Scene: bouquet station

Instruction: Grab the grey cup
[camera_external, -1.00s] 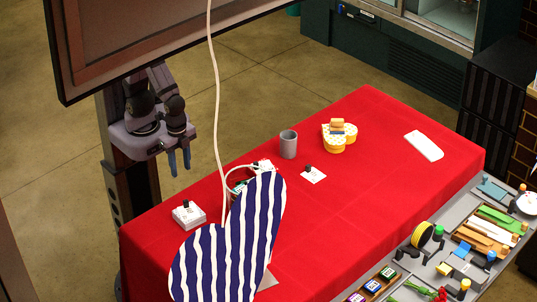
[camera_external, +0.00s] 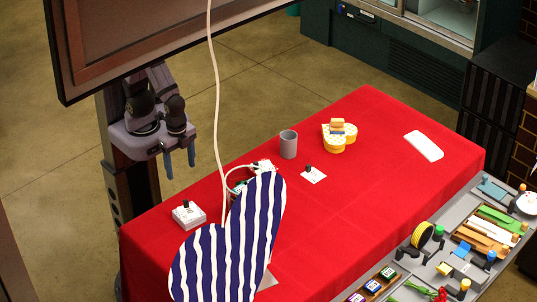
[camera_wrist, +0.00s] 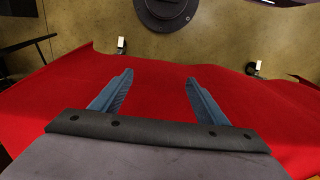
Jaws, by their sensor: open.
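The grey cup (camera_external: 288,144) stands upright on the red-covered table (camera_external: 375,125), toward its far long edge in the external view. My gripper (camera_external: 180,166) hangs with its blue fingers pointing down near the table's far left end, well to the left of the cup and apart from it. In the wrist view my gripper (camera_wrist: 158,84) shows two blue fingers spread apart with nothing between them. The wrist view shows red cloth and floor beyond, and the cup is not in it.
A yellow heart-shaped box (camera_external: 336,142) stands right of the cup. A small white card with a black knob (camera_external: 313,175) lies in front of it. A white box (camera_external: 188,214) sits at the left.

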